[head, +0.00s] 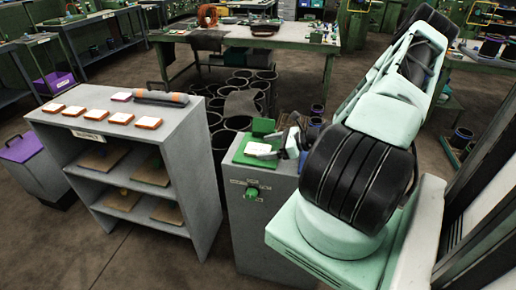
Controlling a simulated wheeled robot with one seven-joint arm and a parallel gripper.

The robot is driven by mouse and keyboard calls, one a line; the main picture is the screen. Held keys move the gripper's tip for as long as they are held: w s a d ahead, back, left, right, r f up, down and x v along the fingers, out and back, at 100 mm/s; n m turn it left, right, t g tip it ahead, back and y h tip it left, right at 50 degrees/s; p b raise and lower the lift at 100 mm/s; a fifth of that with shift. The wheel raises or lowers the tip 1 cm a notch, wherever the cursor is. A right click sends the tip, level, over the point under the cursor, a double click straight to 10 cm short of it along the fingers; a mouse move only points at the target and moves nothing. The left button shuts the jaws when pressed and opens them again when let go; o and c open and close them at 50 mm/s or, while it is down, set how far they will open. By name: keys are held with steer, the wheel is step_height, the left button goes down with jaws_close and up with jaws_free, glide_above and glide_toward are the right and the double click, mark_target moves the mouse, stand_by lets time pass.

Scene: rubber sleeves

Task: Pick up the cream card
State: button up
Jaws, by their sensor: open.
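A small cream card (257,148) lies on a green pad (241,157) on top of the grey cabinet in the middle of the head view. My gripper (278,151) is just to the right of the card, low over the cabinet top. It is open and appears to hold nothing. It is small in the picture, and I cannot tell whether a finger touches the card. My arm comes in from the right.
The grey cabinet (262,215) has a green knob (252,193) on its front. To its left, a grey shelf unit (187,150) carries several orange-edged pale tiles and a grey-and-orange roll (161,98). Black rubber sleeves (217,122) stand on the floor behind. A green workbench (285,37) is farther back.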

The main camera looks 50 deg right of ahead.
mark_target(258, 150)
steer(key=shift+x, duration=1.4)
steer(key=c, duration=1.1)
steer(key=shift+r, duration=0.15)
